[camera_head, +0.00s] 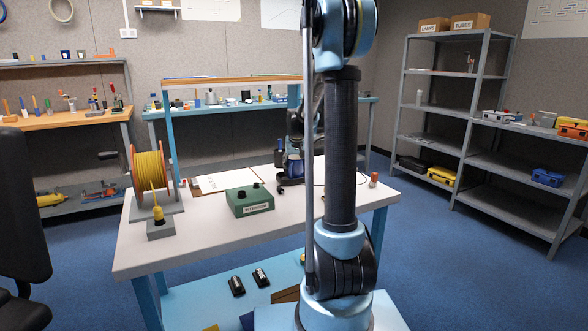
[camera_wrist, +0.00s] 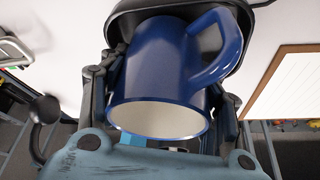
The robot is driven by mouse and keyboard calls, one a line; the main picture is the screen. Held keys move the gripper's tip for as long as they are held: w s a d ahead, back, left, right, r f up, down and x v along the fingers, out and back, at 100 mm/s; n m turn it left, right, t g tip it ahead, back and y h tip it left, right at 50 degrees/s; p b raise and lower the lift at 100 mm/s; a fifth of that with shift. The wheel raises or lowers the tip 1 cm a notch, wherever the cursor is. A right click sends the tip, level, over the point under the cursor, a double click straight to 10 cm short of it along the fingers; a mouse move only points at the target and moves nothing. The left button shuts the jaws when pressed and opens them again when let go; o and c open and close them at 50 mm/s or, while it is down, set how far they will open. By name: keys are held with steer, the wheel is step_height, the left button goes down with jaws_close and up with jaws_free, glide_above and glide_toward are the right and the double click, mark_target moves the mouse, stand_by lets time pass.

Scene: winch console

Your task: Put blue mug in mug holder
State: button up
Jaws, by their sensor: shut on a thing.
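The blue mug (camera_wrist: 160,70) fills the middle of the wrist view, its pale open rim toward the camera and its handle to the upper right. My gripper (camera_wrist: 165,95) is shut on the mug's body, one finger on each side. A black rounded object (camera_wrist: 250,30) lies behind the mug; I cannot tell whether it is the mug holder or whether the mug touches it. In the head view my gripper (camera_head: 292,165) is at the far side of the white table, partly hidden by my arm, and the mug is hard to make out there.
On the white table (camera_head: 220,227) stand a yellow cable reel (camera_head: 150,175), a green control box (camera_head: 249,200) and a clipboard (camera_head: 218,182). A small orange item (camera_head: 374,178) is near the right edge. The front middle of the tabletop is clear. Grey shelves (camera_head: 455,105) stand at right.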

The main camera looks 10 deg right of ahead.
steer(key=shift+f, duration=0.3)
steer(key=o, duration=1.3)
steer(key=shift+r, duration=0.1)
steer(key=shift+r, duration=0.65)
steer(key=v, duration=1.1)
steer(key=s+f+g, duration=0.1)
steer(key=s+f, duration=0.1)
steer(key=s, duration=0.9)
steer(key=s+f, duration=0.2)
steer(key=s, duration=0.9)
steer(key=s+f, duration=0.6)
steer(key=s, duration=0.3)
steer(key=s+f+n+g, duration=0.1)
steer(key=s+f, duration=0.5)
steer(key=s, duration=0.3)
steer(key=shift+s+f, duration=0.3)
steer(key=shift+f, duration=0.1)
